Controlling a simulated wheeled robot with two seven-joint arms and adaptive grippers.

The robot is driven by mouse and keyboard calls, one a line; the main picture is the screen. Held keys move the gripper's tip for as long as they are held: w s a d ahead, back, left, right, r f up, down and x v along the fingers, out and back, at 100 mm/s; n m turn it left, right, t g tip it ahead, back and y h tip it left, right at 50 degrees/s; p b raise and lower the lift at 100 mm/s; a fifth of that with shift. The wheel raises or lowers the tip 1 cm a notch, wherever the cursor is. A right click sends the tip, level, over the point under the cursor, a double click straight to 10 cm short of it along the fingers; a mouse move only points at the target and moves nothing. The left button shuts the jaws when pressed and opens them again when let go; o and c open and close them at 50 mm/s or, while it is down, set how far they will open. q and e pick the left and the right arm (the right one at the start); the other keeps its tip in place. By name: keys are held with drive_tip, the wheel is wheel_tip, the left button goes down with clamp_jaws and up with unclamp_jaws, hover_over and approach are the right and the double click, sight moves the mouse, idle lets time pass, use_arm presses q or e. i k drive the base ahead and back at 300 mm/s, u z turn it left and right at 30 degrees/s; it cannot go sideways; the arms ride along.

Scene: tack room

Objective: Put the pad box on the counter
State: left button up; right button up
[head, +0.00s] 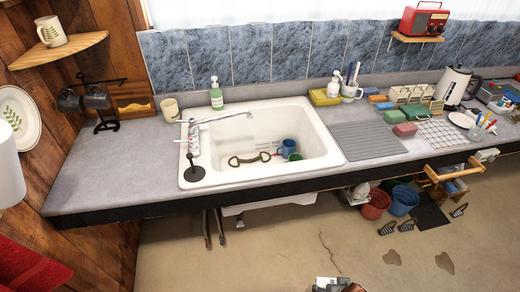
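A small white box-like item (326,283) with dark markings shows at the bottom edge, cut off by the frame. It may be the pad box, but I cannot be sure. Dark and brownish parts beside it may be my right gripper (345,287); whether it holds the item cannot be seen. My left gripper is not in view. The grey counter (110,180) runs along the wall, with a wide bare stretch left of the sink.
The white sink (320,165) holds a blue mug (288,147) and a brown-handled item. A black plunger-like item (193,170) stands on its left rim. Boxes, a rack and a kettle (455,84) crowd the counter's right. Red and blue buckets (404,201) stand below.

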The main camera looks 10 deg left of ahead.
sight(98, 174)
drive_tip(key=u, duration=1.8)
